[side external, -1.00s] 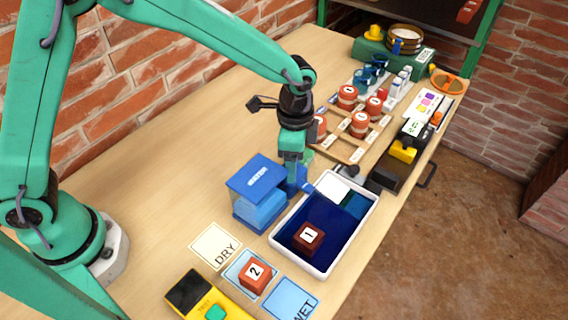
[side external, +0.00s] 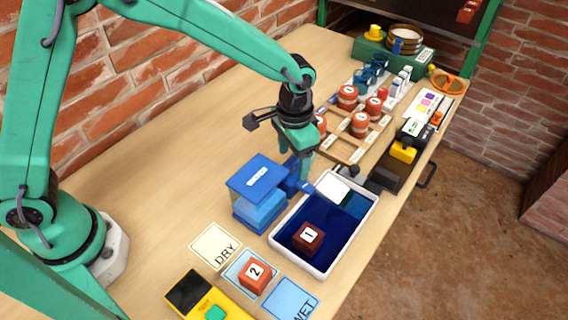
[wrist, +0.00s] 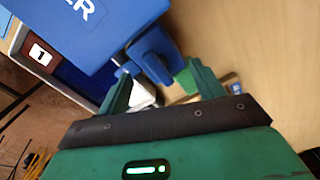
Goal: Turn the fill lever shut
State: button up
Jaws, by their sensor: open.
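The blue water tank (side external: 258,180) stands on the table behind the white tray (side external: 283,262). A blue tap with its lever (side external: 297,183) sticks out from the tank's right side, partly hidden by my gripper (side external: 303,168). In the wrist view the tank (wrist: 95,30) fills the upper left, and the blue lever (wrist: 152,55) sits just beyond and between my green fingers. My gripper (wrist: 163,82) is open with nothing held between its fingers. I cannot tell whether a finger touches the lever. The tray holds dark blue water and a brick-red block marked 1 (side external: 308,237).
A block marked 2 (side external: 256,275) sits between the DRY card (side external: 216,246) and the WET card (side external: 290,300). A yellow tester (side external: 205,300) lies in front. A wooden rack with red-lidded jars (side external: 360,122) stands behind my gripper. The table's left middle is clear.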

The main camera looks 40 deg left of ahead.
aim_at(293, 159)
jog(key=n, duration=0.4)
jog(key=shift+a+n, duration=0.1)
jog(key=shift+n, duration=0.2)
jog(key=shift+r, duration=0.4)
notch_tip(293, 159, up, 7)
jog(key=shift+r, duration=0.1)
jog(key=s+a+r+t, duration=0.2)
jog(key=s+a+r, duration=0.3)
jog(key=s+a, duration=0.2)
jog(key=s+a+r+t, duration=0.2)
jog(key=s+a+r, duration=0.4)
jog(key=a, duration=0.5)
jog(key=shift+s+a+r, duration=0.15)
jog(key=shift+s+a, duration=0.15)
jog(key=shift+s, duration=0.35)
jog(key=shift+s+t, duration=0.1)
jog(key=shift+t, duration=0.2)
jog(key=shift+t, duration=0.5)
jog(key=shift+s+a+f, duration=0.15)
jog(key=shift+s+a, duration=0.3)
jog(key=shift+s, duration=0.3)
jog(key=shift+s+a+f, duration=0.15)
jog(key=shift+s+a, duration=0.25)
jog(key=shift+s, duration=0.3)
jog(key=shift+s+a+f, duration=0.15)
jog(key=shift+s+a, duration=0.3)
jog(key=shift+s, duration=0.3)
